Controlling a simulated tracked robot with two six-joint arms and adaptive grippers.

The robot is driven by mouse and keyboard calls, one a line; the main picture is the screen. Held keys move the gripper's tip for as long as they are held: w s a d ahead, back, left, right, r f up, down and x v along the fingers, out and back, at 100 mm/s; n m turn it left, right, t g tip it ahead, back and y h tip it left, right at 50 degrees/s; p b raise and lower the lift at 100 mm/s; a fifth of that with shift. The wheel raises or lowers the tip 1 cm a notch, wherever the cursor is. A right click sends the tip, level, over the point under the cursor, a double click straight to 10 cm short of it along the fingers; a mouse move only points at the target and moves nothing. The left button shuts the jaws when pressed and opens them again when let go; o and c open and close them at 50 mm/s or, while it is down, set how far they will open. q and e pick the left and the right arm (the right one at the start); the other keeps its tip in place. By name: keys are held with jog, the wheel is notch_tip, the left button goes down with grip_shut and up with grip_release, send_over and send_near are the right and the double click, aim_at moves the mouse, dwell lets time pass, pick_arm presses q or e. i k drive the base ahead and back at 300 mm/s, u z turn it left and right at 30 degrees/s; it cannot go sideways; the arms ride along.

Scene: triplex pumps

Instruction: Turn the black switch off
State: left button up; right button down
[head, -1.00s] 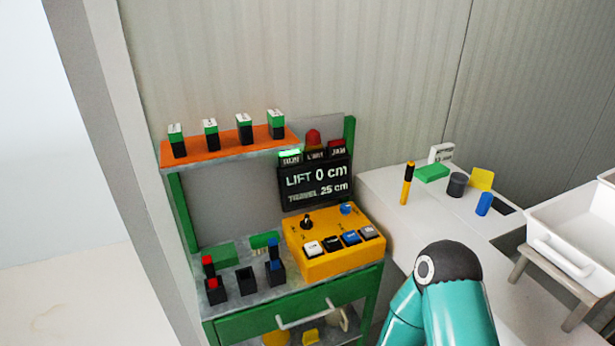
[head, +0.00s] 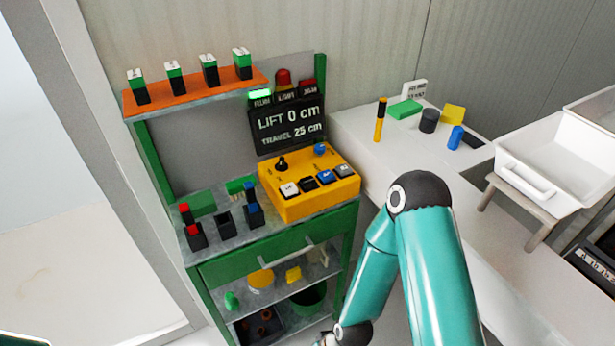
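A yellow control box (head: 291,206) sits on the green workbench. A black knob-like switch (head: 282,165) stands upright at its back left, beside a blue knob (head: 320,149). Along its front is a row of switches: a white one (head: 289,190), a black one (head: 308,184), a blue one (head: 326,177) and a grey one (head: 343,171). The switch positions are too small to read. My teal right arm is bent to the right of the box and apart from it; its gripper is out of frame. My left gripper is not in view.
A display (head: 289,124) behind the box reads LIFT 0 cm, TRAVEL 25 cm, with a green lamp (head: 260,95) lit. An orange shelf (head: 195,88) overhangs the bench's back left. Black sockets (head: 227,226) stand left of the box. A white tray (head: 560,155) is at right.

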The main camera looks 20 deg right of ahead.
aim_at(282, 167)
jog(key=z, duration=0.4)
jog(key=k, duration=1.25)
jog(key=u, duration=0.5)
jog(key=i, duration=1)
jog(key=z, duration=0.1)
